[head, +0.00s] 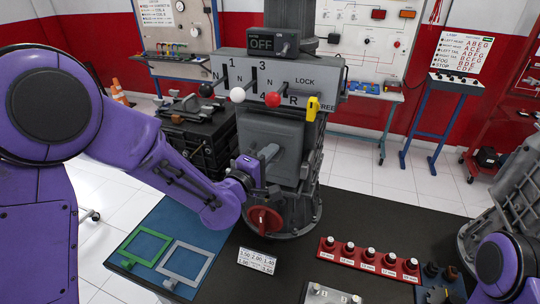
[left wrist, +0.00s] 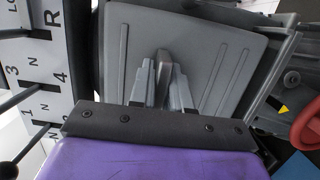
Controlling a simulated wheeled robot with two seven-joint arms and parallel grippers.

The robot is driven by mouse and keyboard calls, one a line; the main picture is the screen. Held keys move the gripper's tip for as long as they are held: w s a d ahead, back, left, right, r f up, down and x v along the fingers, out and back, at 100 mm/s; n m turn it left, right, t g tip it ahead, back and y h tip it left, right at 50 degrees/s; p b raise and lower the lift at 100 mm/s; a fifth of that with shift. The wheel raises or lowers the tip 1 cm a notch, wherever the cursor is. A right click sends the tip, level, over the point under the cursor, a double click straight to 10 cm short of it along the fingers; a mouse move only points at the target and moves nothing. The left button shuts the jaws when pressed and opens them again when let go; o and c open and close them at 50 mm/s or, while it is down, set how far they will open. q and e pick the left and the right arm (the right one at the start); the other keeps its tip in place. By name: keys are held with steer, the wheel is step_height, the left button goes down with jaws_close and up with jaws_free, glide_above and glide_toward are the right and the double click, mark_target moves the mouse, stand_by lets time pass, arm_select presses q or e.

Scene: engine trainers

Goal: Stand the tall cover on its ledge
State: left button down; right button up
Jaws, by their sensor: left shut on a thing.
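The tall cover (head: 275,132) is a grey panel, upright or nearly so, against the front of the grey gearbox unit below the lever plate. My left gripper (head: 270,154) is in front of it, jaws shut. In the left wrist view the ribbed cover (left wrist: 205,58) fills the middle, and my left gripper's fingers (left wrist: 163,75) close on a narrow grip standing out from its face. The cover's lower edge is partly hidden by my gripper in the head view. I cannot tell whether it touches a ledge. My right gripper is out of view.
The lever plate (head: 240,70) with its knobs juts out just above.

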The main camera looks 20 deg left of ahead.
arm_select(q)
steer(key=shift+r, duration=0.1)
steer(key=shift+f+b, duration=0.5)
steer(key=shift+f, duration=0.2)
stand_by(0.7)
steer(key=c, duration=1)
jaws_free()
steer(key=shift+s+f, duration=0.15)
steer(key=shift+f, duration=0.05)
